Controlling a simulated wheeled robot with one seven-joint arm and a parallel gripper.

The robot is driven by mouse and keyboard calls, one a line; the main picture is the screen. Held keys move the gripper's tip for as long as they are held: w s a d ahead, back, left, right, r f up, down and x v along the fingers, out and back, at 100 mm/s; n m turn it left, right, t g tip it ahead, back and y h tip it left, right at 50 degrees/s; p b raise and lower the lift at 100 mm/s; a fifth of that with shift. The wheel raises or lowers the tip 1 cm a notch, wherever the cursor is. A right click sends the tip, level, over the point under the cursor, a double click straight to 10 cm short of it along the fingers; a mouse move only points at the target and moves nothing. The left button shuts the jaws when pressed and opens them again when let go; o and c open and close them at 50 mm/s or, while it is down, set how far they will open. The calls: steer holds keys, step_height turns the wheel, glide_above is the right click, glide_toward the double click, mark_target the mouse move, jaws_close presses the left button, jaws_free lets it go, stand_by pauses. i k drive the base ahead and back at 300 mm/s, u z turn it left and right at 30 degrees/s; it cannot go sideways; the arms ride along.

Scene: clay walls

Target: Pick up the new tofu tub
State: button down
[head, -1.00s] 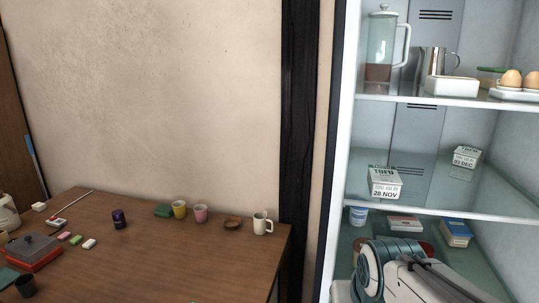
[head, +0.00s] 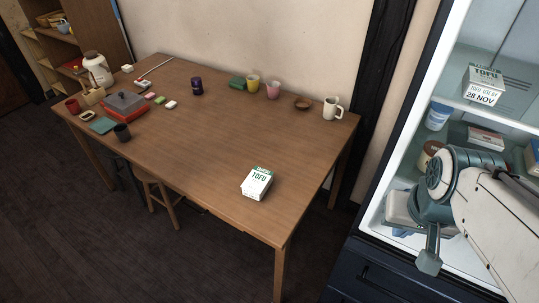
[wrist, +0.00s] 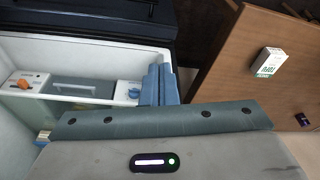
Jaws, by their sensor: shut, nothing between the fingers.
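A white tofu tub (head: 257,184) with green lettering sits on the near right part of the wooden table; no date can be read on it. It also shows in the wrist view (wrist: 269,62). Another tofu tub (head: 484,88), marked 28 NOV, stands on a glass shelf in the open fridge. My gripper (head: 429,262) is shut and empty in front of the fridge, right of the table and apart from both tubs. Its closed fingers also show in the wrist view (wrist: 160,84).
The table (head: 215,170) has clear room around its tub. A mug (head: 332,108), cups, a red-based grill (head: 125,108) and small items stand along its back and left. A stool (head: 160,190) is partly under it. The fridge (head: 385,205) flanks my arm.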

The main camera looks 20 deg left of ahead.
mark_target(256, 184)
steer(key=z, duration=3.7)
steer(key=k, duration=2.5)
steer(key=u, duration=1.45)
